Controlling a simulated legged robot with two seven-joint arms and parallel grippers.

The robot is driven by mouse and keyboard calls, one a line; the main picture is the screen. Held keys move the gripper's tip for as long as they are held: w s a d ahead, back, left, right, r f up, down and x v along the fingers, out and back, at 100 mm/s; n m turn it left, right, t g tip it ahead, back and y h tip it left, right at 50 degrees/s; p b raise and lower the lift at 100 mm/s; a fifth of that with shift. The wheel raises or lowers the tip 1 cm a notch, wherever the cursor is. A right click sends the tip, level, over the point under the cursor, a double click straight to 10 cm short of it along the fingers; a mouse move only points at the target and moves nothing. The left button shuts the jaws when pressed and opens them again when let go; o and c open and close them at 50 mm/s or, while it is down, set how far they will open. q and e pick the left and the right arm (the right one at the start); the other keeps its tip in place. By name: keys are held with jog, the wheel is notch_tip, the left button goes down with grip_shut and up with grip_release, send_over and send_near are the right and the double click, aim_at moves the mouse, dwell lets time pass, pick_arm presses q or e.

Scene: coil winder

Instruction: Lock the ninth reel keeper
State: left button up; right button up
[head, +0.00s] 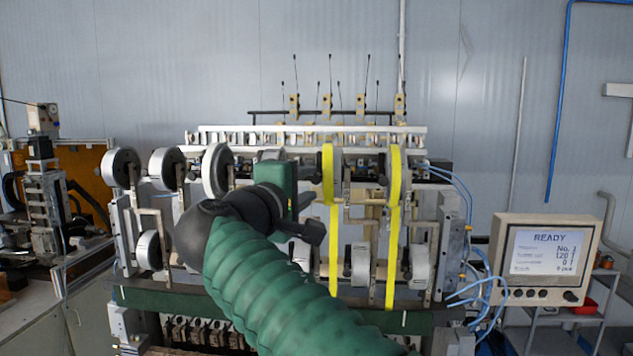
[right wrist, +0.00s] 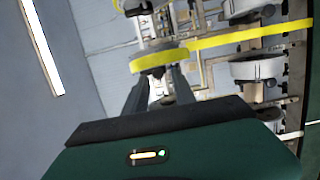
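The coil winder (head: 309,129) carries an upper and a lower row of reels. Pale reels (head: 217,170) hang at the upper left, and two yellow-taped reels (head: 395,175) hang at the upper right. I cannot tell which keeper is the ninth. Contact is unclear. My left gripper is out of view.
Lower reels (head: 361,265) sit below, with yellow tapes running down past them. Blue hoses (head: 484,290) and a panel reading READY (head: 549,257) stand at the right. My green-sleeved right arm covers the lower middle of the winder.

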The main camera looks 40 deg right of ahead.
jog(key=shift+b+v, duration=0.6)
jog(key=shift+v, duration=2.35)
